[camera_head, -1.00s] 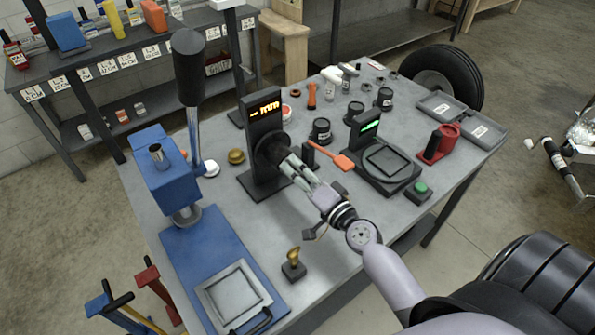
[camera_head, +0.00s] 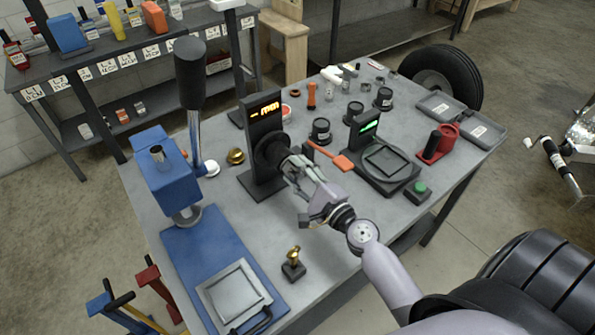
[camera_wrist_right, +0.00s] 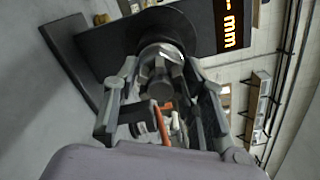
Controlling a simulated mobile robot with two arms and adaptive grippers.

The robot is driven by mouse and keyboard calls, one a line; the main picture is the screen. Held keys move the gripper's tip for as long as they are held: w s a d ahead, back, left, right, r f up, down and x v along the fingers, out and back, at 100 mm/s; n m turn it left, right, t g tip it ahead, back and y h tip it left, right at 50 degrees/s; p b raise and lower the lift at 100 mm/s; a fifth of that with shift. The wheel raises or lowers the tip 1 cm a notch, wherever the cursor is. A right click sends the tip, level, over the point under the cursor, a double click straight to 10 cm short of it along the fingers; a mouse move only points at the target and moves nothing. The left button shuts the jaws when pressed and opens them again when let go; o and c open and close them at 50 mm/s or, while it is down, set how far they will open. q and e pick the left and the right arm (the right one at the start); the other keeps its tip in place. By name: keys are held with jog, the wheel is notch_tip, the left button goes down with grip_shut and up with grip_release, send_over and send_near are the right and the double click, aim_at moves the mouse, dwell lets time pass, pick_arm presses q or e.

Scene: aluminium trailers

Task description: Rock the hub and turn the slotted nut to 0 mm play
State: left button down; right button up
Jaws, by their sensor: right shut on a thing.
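The hub (camera_head: 271,147) is a dark round disc on the front of a black upright stand (camera_head: 261,185) on the grey workbench. An orange display (camera_head: 265,109) is lit at the stand's top. In the right wrist view the display (camera_wrist_right: 229,22) shows "mm" sideways; the rest is cut off. My right gripper (camera_head: 289,163) reaches the hub's centre from the right. In the right wrist view its fingers (camera_wrist_right: 158,78) are closed around the shiny metal slotted nut (camera_wrist_right: 159,68) in front of the hub (camera_wrist_right: 165,28). The nut's slots cannot be made out. My left gripper is out of view.
A blue press (camera_head: 165,175) with a tall lever stands left of the stand. A brass fitting (camera_head: 293,263) stands in front. An orange-handled tool (camera_head: 344,162), black pots (camera_head: 320,131) and a second gauge with a green display (camera_head: 366,128) lie to the right.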

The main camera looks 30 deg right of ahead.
jog(key=m, duration=0.4)
jog(key=shift+m+p, duration=0.3)
jog(key=shift+p, duration=0.1)
jog(key=m+p, duration=0.1)
jog(key=m, duration=0.3)
jog(key=shift+f, duration=0.1)
jog(key=shift+m, duration=0.3)
jog(key=shift+a, duration=0.1)
jog(key=o, duration=1.2)
jog(key=shift+c, duration=0.2)
jog(key=shift+s, duration=0.1)
jog(key=s+d, duration=0.1)
jog(key=s, duration=1)
jog(key=shift+s+d, duration=0.35)
